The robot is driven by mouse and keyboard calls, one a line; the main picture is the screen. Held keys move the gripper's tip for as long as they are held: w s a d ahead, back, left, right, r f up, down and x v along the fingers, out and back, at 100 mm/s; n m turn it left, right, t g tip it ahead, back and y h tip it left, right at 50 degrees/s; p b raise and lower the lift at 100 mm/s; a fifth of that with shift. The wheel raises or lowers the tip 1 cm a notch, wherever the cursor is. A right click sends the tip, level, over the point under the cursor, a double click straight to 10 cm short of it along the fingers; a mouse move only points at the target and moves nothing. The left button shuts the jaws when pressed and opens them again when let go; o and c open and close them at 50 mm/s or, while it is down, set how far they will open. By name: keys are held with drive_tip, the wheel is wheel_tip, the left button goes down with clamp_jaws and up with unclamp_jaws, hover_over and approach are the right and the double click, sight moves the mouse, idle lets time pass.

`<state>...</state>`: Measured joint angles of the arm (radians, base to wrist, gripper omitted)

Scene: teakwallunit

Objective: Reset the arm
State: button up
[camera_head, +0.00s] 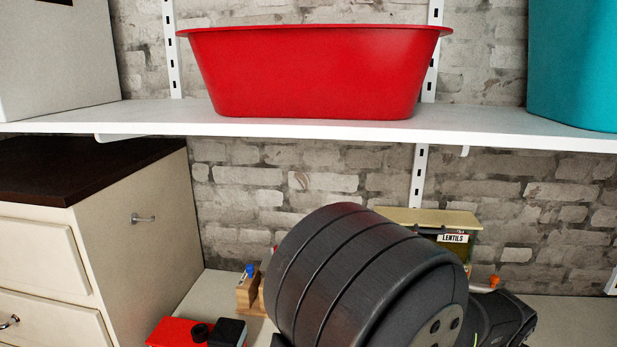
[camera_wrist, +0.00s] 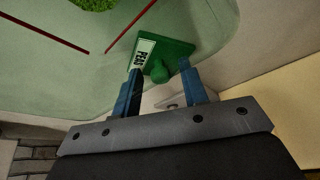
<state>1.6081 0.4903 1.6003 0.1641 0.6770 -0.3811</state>
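My gripper (camera_wrist: 161,70) shows in the wrist view with its two blue fingers well apart. A green lid-like piece (camera_wrist: 181,48) with a round knob and a white label reading "PEAS" is beyond the fingertips. The knob appears between the fingers in the picture, with gaps on both sides; I cannot tell how far in front it is. I see nothing held. In the head view my dark arm link fills the lower middle and my gripper cannot be made out.
A white shelf (camera_head: 310,129) carries a red tub (camera_head: 315,75) and a teal container (camera_head: 575,65). Below stand a LENTILS container (camera_head: 453,238), partly hidden, a cream drawer cabinet (camera_head: 140,250) at left, and a red object (camera_head: 172,331). Two red sticks (camera_wrist: 133,25) lie on a pale green surface (camera_wrist: 60,70).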

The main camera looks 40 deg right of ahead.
drive_tip(key=r, duration=0.3)
drive_tip(key=s+r, duration=0.1)
drive_tip(key=r, duration=0.1)
drive_tip(key=shift+a+r, duration=0.15)
drive_tip(key=shift+a, duration=0.1)
drive_tip(key=s+a+r, duration=0.6)
drive_tip(key=s+r, duration=0.1)
drive_tip(key=s, duration=0.3)
drive_tip(key=s+a+r+m+g, duration=0.2)
drive_tip(key=a+r+m, duration=0.3)
drive_tip(key=a+r, duration=0.45)
drive_tip(key=w+d+f, duration=0.5)
drive_tip(key=w+f, duration=0.3)
drive_tip(key=w, duration=0.2)
drive_tip(key=shift+f, duration=0.3)
